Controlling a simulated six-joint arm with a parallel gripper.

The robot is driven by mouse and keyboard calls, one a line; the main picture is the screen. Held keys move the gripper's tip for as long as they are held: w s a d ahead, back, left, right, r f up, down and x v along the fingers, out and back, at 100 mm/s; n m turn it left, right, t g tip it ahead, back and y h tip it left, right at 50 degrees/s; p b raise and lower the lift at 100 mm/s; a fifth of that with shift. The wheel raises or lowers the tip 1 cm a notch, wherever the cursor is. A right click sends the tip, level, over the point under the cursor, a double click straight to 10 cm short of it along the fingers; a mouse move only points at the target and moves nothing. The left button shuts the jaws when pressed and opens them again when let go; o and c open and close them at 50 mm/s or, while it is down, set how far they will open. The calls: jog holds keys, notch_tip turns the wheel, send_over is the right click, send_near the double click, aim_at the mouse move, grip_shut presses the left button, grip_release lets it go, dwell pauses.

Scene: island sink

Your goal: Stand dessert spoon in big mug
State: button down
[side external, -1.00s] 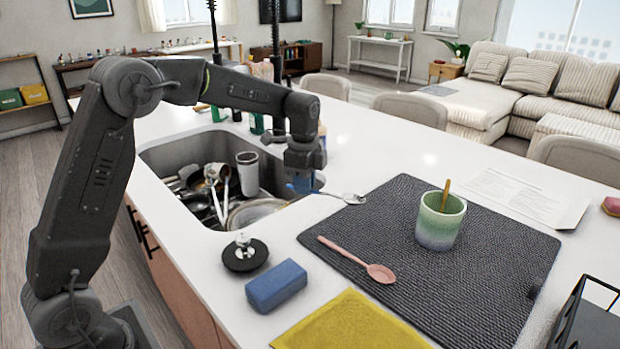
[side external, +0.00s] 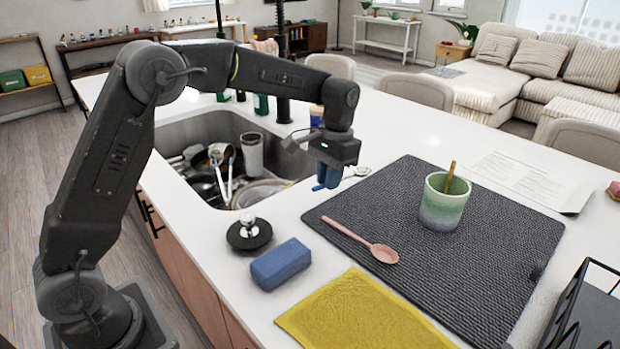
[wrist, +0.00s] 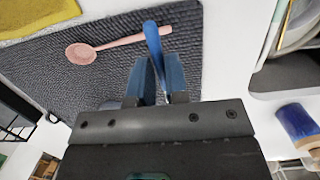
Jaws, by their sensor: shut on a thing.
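My gripper (side external: 328,180) is shut on a spoon with a blue handle (wrist: 153,42), over the counter between sink and mat. In the side view its silver bowl (side external: 361,171) sticks out right of the fingers; the wrist view shows the handle end beyond the fingertips, with the bowl hidden. The big mug (side external: 444,204), green fading to pale, stands upright on the dark mat (side external: 470,270), right of my gripper and apart from it. A wooden stick or handle (side external: 450,176) leans in it. A pink spoon (side external: 383,253) lies on the mat; it also shows in the wrist view (wrist: 82,53).
The sink (side external: 190,150) with dishes lies left of my gripper. A blue sponge (side external: 281,264), a sink plug (side external: 249,233) and a yellow cloth (side external: 350,315) are in front. A black rack (side external: 590,310) stands at the right. The mat around the mug is mostly clear.

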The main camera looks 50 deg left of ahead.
jog(key=w+d+r+n+t+h, duration=0.7)
jog(key=w+r+n, duration=0.25)
jog(key=n, duration=0.45)
jog(key=w+d+r+n+t+h, duration=0.65)
jog(key=w+d+r+n, duration=0.3)
jog(key=n, duration=0.35)
notch_tip(320, 180, down, 13)
jog(key=shift+s+a+t+y, duration=0.15)
jog(key=shift+a+t+y, duration=0.2)
jog(key=shift+a+t, duration=0.1)
dwell(0.9)
jog(key=c, duration=1.1)
grip_release()
jog(key=shift+o, duration=0.2)
